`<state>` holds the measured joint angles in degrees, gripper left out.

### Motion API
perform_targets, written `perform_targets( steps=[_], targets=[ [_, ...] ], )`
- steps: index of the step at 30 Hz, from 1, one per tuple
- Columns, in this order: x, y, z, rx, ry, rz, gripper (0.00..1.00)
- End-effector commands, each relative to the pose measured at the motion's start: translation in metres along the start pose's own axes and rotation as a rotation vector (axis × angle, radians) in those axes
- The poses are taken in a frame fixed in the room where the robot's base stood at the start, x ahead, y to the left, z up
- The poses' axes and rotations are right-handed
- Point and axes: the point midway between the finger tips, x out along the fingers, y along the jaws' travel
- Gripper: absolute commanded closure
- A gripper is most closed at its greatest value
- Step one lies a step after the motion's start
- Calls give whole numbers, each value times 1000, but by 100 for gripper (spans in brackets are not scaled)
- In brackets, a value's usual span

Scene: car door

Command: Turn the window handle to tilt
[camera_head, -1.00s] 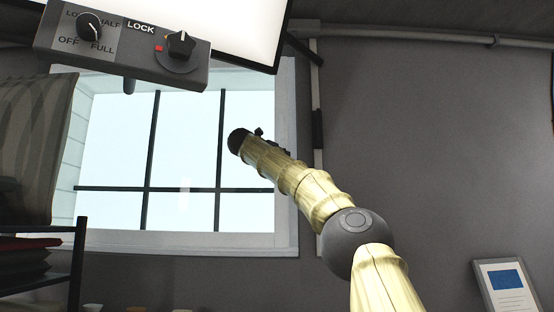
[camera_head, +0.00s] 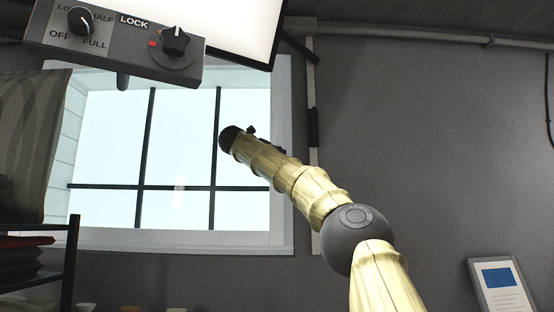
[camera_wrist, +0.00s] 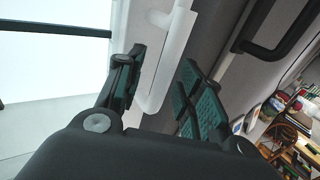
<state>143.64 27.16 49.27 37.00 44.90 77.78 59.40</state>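The window (camera_head: 175,150), a bright pane with dark crossing bars in a pale frame, stands behind my arm in the body camera view. A white bar-shaped handle (camera_wrist: 178,38) shows in the wrist view beside the bright pane. It has a bent lower end and looks like the window handle. My gripper (camera_wrist: 163,65) is open, with one dark finger left of the handle and the green-padded finger to its right. The handle appears between the fingers; I cannot tell whether they touch it.
A grey box with LOCK and OFF/FULL knobs (camera_head: 112,45) hangs at upper left, near a white panel (camera_head: 240,25). A dark shelf (camera_head: 70,260) stands at lower left. A dark bar (camera_wrist: 275,30) crosses the wrist view's upper right.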

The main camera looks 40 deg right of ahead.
Motion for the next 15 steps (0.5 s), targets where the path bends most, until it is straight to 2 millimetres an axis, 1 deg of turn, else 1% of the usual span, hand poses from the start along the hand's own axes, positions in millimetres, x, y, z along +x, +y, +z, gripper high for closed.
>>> perform_targets(
  steps=[9, 15],
  targets=[
    [-57, 0, 1, -1, -2, 3, 63],
    [-86, 0, 0, 0, 0, 1, 63]
  ],
)
